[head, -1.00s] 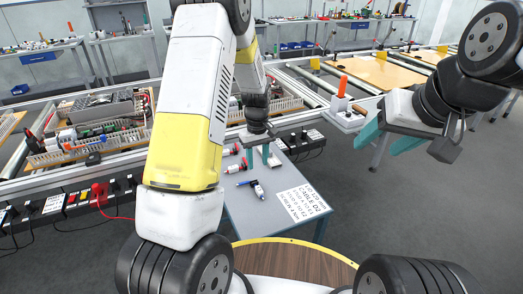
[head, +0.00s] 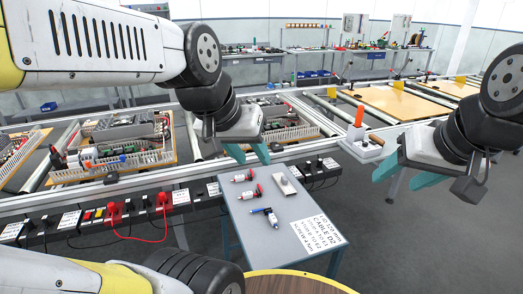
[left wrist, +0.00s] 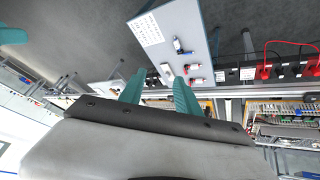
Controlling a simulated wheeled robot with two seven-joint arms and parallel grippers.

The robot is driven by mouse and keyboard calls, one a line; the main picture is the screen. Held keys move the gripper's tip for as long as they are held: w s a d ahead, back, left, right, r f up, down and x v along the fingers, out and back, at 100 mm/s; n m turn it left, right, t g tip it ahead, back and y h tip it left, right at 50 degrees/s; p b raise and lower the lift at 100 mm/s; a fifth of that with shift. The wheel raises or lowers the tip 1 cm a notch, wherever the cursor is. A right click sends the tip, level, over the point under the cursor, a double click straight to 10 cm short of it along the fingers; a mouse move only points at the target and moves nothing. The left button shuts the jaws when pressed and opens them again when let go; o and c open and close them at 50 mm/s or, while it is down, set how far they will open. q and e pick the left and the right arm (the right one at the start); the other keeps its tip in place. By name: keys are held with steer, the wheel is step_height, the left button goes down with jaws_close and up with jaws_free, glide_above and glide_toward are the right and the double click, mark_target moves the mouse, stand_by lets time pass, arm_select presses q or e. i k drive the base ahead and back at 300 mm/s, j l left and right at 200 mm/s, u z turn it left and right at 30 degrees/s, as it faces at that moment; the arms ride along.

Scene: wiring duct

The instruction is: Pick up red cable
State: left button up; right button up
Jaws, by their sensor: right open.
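The red cable (head: 150,240) hangs in a loop in front of the dark socket strip on the left of the head view. Its two red plugs (head: 114,210) sit at the strip, a short way apart. In the left wrist view the red cable (left wrist: 290,42) arches at the upper right, well to the right of the fingers. My left gripper (head: 248,153) is open and empty, with its teal fingers apart. It is right of the cable, above the back edge of the small grey table. My right gripper (head: 408,172) is open and empty at the right.
The small grey table (head: 240,225) holds red-and-white connectors (head: 248,193), a blue-and-black piece (head: 266,214), a grey block (head: 285,185) and a printed sheet (head: 318,232). White component trays (head: 110,165) stand behind the socket strip (head: 75,222).

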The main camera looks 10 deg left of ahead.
mark_target(240, 178)
steer(key=j+u, duration=0.35)
steer(key=j, duration=0.4)
steer(key=j+u, duration=0.4)
steer(key=j, duration=0.35)
steer(key=i+j+u, duration=0.1)
steer(key=j+u, duration=0.25)
steer(key=j, duration=0.4)
steer(key=z, duration=1.35)
steer(key=i+j+z, duration=0.2)
steer(key=i+j, duration=0.15)
steer(key=i+j+z, duration=0.2)
steer(key=i+j, duration=0.15)
steer(key=j, duration=0.25)
